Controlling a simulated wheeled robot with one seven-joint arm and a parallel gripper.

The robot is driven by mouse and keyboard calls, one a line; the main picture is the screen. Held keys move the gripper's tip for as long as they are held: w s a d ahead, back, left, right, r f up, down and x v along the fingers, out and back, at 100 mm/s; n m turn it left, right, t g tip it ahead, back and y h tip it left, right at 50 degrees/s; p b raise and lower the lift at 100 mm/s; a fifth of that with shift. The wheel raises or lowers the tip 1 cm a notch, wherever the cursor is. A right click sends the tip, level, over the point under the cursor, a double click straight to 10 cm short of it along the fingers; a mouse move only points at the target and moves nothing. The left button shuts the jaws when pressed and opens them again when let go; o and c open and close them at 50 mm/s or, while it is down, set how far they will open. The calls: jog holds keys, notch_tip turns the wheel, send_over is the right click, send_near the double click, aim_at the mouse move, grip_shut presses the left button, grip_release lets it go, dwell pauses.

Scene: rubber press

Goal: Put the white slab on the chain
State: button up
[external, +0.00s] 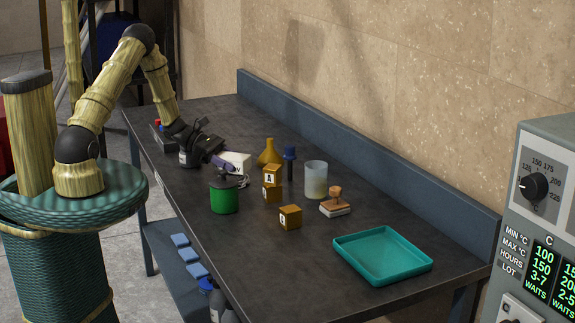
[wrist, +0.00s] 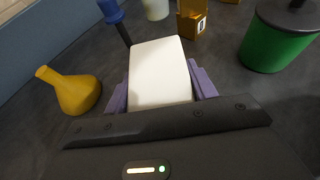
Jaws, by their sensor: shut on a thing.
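My gripper (external: 225,164) has its purple fingers shut on the white slab (external: 238,160), over the far half of the dark table. In the wrist view the slab (wrist: 160,72) is a pale rounded block between the two fingers and sticks out beyond them. The slab looks slightly tilted, and I cannot tell how far above the table it is. A small pale curved thing (external: 243,182) lies just below the slab, behind the green pot; it may be the chain, but it is too small to tell. The wrist view shows no clear chain.
Close by stand a green pot (external: 224,200) with a dark lid, a yellow flask (external: 269,154), a blue-topped tool (external: 290,155) and wooden blocks (external: 290,217). A beaker (external: 316,180), a stamp (external: 336,204) and a teal tray (external: 345,244) are farther right. The left front tabletop is clear.

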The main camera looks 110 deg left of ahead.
jog(key=shift+f, duration=0.15)
jog(key=o, duration=1.2)
jog(key=shift+r, duration=0.25)
jog(key=b+v, duration=0.1)
jog(key=v, duration=1.1)
